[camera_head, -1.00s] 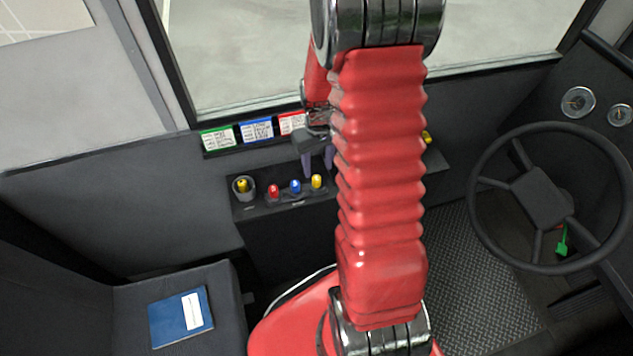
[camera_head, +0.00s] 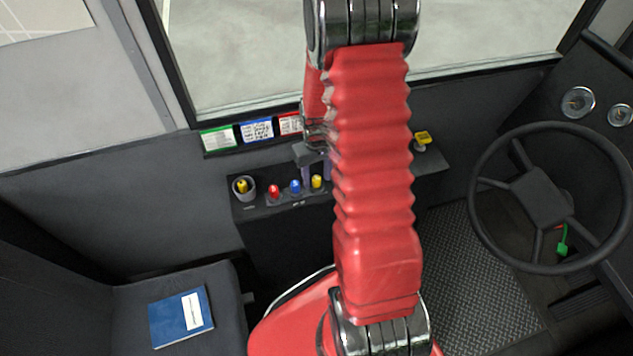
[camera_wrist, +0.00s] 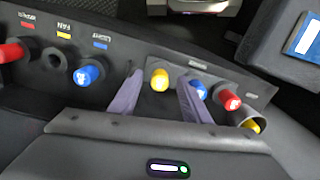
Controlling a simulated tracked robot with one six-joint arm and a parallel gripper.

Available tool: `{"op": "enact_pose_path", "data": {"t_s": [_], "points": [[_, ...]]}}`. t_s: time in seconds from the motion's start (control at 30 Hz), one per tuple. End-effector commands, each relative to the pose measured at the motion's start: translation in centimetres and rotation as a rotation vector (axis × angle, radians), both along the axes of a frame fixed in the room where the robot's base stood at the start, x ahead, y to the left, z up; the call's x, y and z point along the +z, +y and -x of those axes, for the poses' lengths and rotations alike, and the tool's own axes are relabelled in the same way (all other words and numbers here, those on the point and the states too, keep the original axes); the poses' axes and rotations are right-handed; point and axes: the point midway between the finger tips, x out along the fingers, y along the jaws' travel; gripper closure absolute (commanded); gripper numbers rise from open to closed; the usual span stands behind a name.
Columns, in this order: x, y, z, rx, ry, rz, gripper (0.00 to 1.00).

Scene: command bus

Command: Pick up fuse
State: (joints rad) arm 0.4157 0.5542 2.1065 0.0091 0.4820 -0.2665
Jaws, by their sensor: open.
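Several colored fuses stand on the dark panel. In the head view, a red fuse (camera_head: 274,191), a blue fuse (camera_head: 295,187) and a yellow fuse (camera_head: 317,182) form a row. My gripper (camera_head: 315,172) is open just above the row's right end, partly hidden by my arm. In the wrist view, the yellow fuse (camera_wrist: 159,79) shows between the two purple fingers of my gripper (camera_wrist: 158,82), with a gap on each side. The blue fuse (camera_wrist: 197,90) is close beside the right finger, and the red fuse (camera_wrist: 228,100) is farther right.
A cup (camera_head: 244,188) holds another yellow fuse. Beyond the left finger, another blue fuse (camera_wrist: 88,73) and red fuse (camera_wrist: 12,50) flank an empty socket (camera_wrist: 54,60). A blue book (camera_head: 181,317) lies on the seat. A steering wheel (camera_head: 483,182) is at right.

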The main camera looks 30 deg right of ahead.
Motion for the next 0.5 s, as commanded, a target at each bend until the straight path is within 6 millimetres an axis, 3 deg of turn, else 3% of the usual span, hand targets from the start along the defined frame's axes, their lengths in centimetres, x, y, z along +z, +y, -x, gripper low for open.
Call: {"op": "enact_pose_path", "data": {"t_s": [0.37,0.5], "points": [[0.03,0.00,-0.01,0.000,0.000,0.000,0.57],[0.04,0.00,-0.01,0.000,0.000,0.000,0.65]]}}
